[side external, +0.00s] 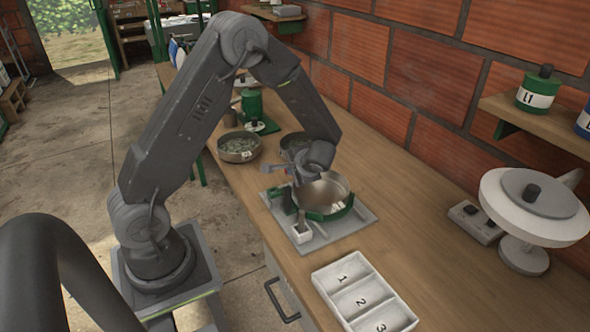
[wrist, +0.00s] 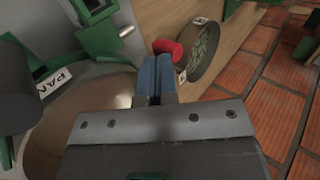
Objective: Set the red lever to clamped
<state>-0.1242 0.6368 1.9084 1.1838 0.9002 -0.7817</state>
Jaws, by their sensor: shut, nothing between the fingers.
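The red lever end (wrist: 168,48) shows in the wrist view, just beyond the tips of my gripper (wrist: 154,62). My gripper's two blue fingers are shut together with nothing between them. The fingertips overlap the lever's edge in the picture; I cannot tell whether they touch. In the side view, my gripper (side external: 270,168) hangs over the left side of the round metal pan (side external: 335,182) in its green holder (side external: 325,215).
The pan holder stands on a grey plate (side external: 350,222) on the wooden bench (side external: 420,255). A round bowl (side external: 240,148) lies behind. A white tray numbered 1, 2, 3 (side external: 362,297) is in front; a white scale-like device (side external: 535,215) is right.

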